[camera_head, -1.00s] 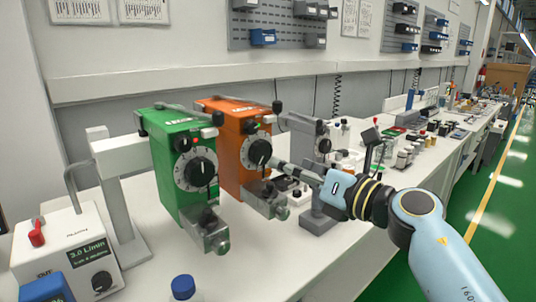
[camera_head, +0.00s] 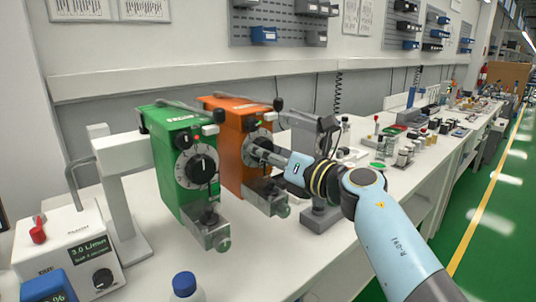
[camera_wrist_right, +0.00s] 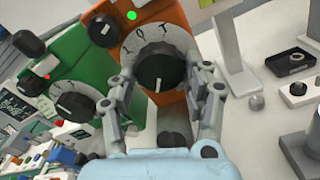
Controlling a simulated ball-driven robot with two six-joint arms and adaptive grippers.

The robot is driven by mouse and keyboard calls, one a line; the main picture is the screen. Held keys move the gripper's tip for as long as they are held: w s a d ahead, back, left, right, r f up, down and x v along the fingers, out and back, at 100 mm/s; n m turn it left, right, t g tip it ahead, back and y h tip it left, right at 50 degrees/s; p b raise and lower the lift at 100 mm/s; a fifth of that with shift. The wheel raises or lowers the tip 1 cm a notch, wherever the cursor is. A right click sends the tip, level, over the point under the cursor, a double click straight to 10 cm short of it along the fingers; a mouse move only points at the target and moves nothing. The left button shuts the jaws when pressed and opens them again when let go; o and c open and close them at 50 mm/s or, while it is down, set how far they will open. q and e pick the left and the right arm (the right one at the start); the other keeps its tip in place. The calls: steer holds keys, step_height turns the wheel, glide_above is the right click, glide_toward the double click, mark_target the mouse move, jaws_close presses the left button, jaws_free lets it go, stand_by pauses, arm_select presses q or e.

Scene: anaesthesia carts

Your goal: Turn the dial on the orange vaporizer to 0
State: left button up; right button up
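The orange vaporizer (camera_head: 228,154) stands beside the green vaporizer (camera_head: 168,150) on the bench. In the head view its dial (camera_head: 264,143) is largely hidden by my right gripper (camera_head: 258,153), which reaches its front from the right. In the right wrist view the dial's black knob (camera_wrist_right: 160,70) is straight ahead, with a white pointer mark and a pale numbered scale around it. My right gripper's fingers (camera_wrist_right: 162,92) stand apart on either side of the knob; I cannot tell whether they touch it. My left gripper is not in view.
The green vaporizer's dial (camera_head: 196,168) is close to the left. A white unit with a 3.0 L/min display (camera_head: 72,250) and a blue-capped bottle (camera_head: 184,285) stand nearer. A grey stand (camera_head: 318,215) is right of the orange vaporizer, below my arm.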

steer(key=c, duration=0.6)
steer(key=shift+r+m+p, duration=0.2)
steer(key=shift+m+p, duration=1.1)
steer(key=shift+p, duration=0.25)
steer(key=shift+m+p, duration=0.85)
steer(key=shift+m, duration=0.15)
steer(key=shift+f+m+p, duration=0.15)
steer(key=shift+m+p, duration=0.55)
steer(key=shift+m, duration=0.3)
steer(key=o, duration=1.2)
